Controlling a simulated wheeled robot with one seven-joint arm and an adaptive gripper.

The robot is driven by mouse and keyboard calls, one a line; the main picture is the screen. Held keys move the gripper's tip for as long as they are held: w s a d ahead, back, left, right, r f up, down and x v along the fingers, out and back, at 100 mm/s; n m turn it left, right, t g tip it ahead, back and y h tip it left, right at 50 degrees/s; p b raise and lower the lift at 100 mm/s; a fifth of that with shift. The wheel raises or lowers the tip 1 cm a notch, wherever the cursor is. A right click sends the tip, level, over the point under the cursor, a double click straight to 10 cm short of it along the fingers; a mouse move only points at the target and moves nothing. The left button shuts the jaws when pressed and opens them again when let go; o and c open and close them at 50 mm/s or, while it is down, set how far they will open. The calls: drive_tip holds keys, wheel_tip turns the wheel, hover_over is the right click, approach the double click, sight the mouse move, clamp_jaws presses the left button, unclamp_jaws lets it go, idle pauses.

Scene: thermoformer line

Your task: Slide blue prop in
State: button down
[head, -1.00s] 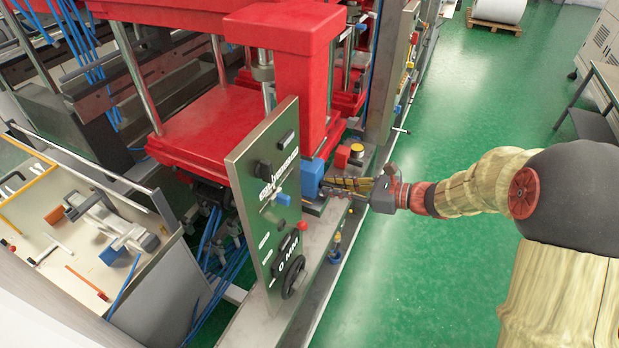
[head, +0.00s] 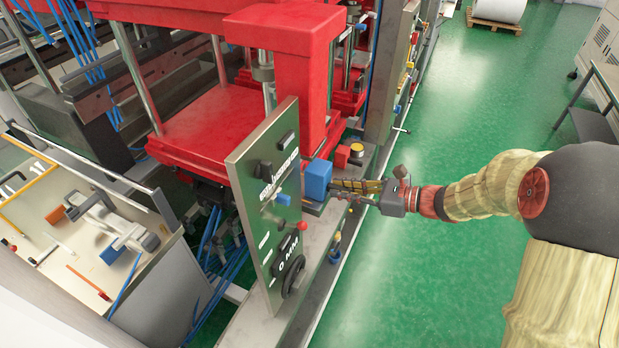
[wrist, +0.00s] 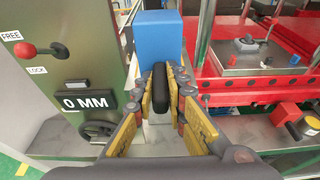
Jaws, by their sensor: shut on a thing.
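The blue prop (head: 318,180) is a blue block beside the green control panel, below the red press column. In the wrist view the blue prop (wrist: 158,38) stands straight ahead at the top, with a black grip (wrist: 160,90) in front of it. My gripper (head: 342,187) reaches in from the right at the prop's near side. In the wrist view my gripper (wrist: 160,78) has its yellow-padded fingers shut on both sides of the black grip. The prop's far side and underside are hidden.
The control panel (head: 268,200) stands close left of the prop, with a red lever, a "0 MM" display and a knob. The red platen (head: 210,125) lies behind it. A yellow-topped button (head: 357,150) is just beyond my gripper.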

drive_tip(key=c, duration=1.7)
unclamp_jaws()
drive_tip(key=shift+f, duration=0.1)
drive_tip(key=v, duration=1.2)
